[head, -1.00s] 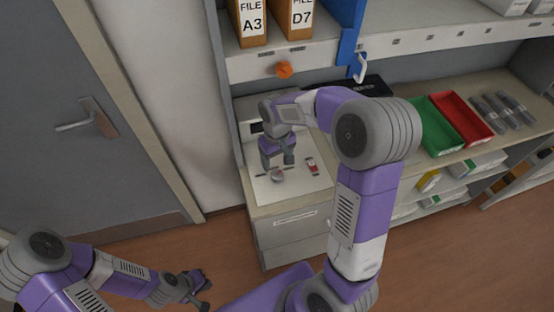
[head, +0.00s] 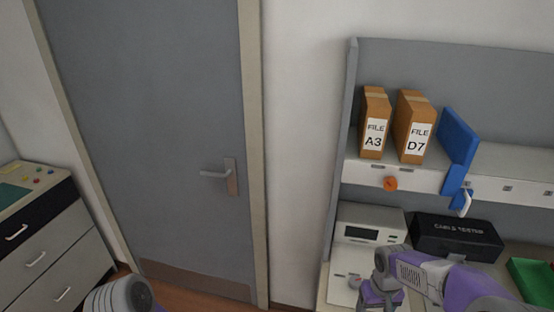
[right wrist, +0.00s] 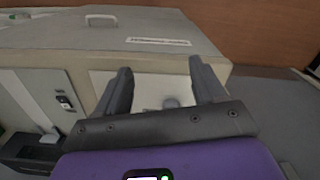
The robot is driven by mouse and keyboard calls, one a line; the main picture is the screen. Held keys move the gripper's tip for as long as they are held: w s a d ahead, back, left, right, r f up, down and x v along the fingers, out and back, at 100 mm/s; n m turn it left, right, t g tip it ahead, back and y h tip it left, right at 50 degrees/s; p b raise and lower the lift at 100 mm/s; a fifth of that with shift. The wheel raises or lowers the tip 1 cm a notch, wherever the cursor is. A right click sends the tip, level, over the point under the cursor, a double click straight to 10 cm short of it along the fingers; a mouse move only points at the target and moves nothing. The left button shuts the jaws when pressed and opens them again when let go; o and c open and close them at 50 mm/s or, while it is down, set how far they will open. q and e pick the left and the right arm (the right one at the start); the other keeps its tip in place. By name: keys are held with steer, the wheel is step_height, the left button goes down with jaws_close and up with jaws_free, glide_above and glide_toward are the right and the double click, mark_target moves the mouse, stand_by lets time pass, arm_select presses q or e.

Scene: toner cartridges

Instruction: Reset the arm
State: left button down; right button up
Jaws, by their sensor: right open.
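My right arm (head: 440,280) comes in at the lower right of the head view, in front of the counter, with its wrist low beside a white device. In the right wrist view the two dark fingers of my right gripper (right wrist: 163,75) stand wide apart with nothing held between them. A small grey round object (right wrist: 171,102) shows beyond the palm, over a pale surface; it is partly hidden. Only a grey joint of my left arm (head: 120,296) shows at the bottom left of the head view. The left gripper is out of the picture.
A white device with a display (head: 366,225) and a black case (head: 455,238) stand on the counter. Files A3 (head: 375,120) and D7 (head: 412,125) stand on the shelf above. A green tray (head: 532,275) shows at right. A grey door (head: 160,130) and drawer unit (head: 45,235) are left.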

steer(key=s+a+f+y, duration=0.1)
steer(key=a+f, duration=0.2)
steer(key=f, duration=0.3)
steer(key=s+a+f+y, duration=0.1)
steer(key=a+f, duration=0.3)
steer(key=f, duration=0.3)
arm_select(q)
steer(key=shift+s+f+b, duration=0.1)
steer(key=shift+f+b, duration=0.65)
steer(key=shift+b, duration=0.05)
arm_select(e)
steer(key=s+a+f+m+y, duration=0.2)
steer(key=s+a+f+m, duration=0.1)
steer(key=s+a+f, duration=0.6)
steer(key=s+f, duration=0.4)
steer(key=s, duration=0.1)
steer(key=shift+t, duration=0.3)
steer(key=shift+s, duration=0.1)
